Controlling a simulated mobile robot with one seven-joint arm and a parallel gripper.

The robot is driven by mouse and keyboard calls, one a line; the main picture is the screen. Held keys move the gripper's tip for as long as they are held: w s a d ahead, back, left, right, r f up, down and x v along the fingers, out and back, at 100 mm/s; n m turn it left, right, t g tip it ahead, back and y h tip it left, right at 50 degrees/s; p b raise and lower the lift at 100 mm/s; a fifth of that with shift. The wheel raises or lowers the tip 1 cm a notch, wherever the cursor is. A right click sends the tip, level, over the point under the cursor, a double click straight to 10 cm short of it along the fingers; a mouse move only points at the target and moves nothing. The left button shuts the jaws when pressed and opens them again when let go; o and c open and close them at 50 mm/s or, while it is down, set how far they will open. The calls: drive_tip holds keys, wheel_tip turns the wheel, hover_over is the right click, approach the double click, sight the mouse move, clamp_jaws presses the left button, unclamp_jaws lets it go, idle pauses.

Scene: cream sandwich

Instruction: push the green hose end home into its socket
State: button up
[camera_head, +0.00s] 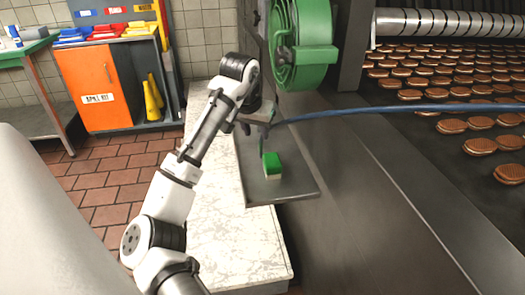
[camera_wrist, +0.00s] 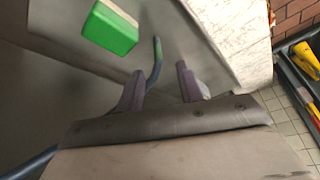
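A blue hose (camera_head: 400,108) runs in from the right and reaches my gripper (camera_head: 258,121) in the head view. In the wrist view the hose (camera_wrist: 156,55) passes close to the left finger, and the fingers of my gripper (camera_wrist: 160,72) stand apart with a gap between them. I cannot tell whether the hose touches a finger. A green hose reel (camera_head: 303,50) is mounted behind and to the right of my gripper.
A green block with a pale side (camera_head: 271,163) lies on a grey metal plate (camera_head: 295,190) below my gripper; it also shows in the wrist view (camera_wrist: 108,28). A pale marble-like counter (camera_head: 230,245) is left of the plate. A conveyor with brown sandwich biscuits (camera_head: 480,146) is at right.

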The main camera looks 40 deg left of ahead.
sight(260, 143)
drive_tip(key=x, duration=0.7)
drive_tip(key=shift+w+d+f, duration=0.1)
drive_tip(key=shift+w+f, duration=0.1)
drive_tip(key=shift+f, duration=0.15)
clamp_jaws()
